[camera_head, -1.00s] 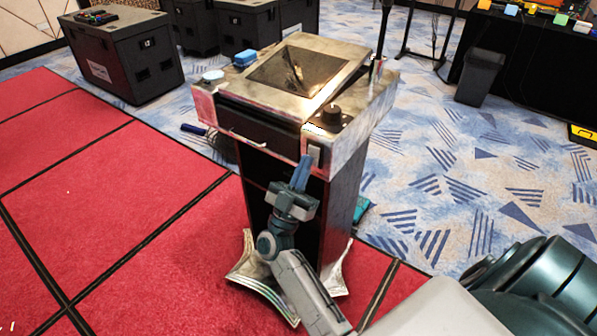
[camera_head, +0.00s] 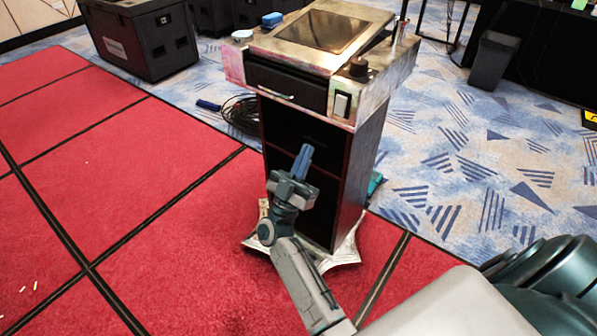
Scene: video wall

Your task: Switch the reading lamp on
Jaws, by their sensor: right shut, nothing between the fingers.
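A lectern (camera_head: 318,165) with a worn metal top and dark body stands on the carpet. A pale rocker switch (camera_head: 342,104) sits at the right end of its front edge, beside the dark drawer (camera_head: 284,86). My right gripper (camera_head: 304,156) is shut and empty, its blue fingers pointing up in front of the lectern's dark body. It is below and left of the switch, apart from it in the picture. A thin dark stem (camera_head: 404,8) rises at the top's right rear; its upper end is cut off. I see no lamp head. My left gripper is out of view.
A black knob (camera_head: 358,67) sits on the lectern top, right of the sloped panel (camera_head: 322,30). A coiled cable (camera_head: 238,113) lies on the floor to the left. A black case (camera_head: 147,40) and a dark bin (camera_head: 494,60) stand farther back. The red carpet (camera_head: 130,190) is mostly clear.

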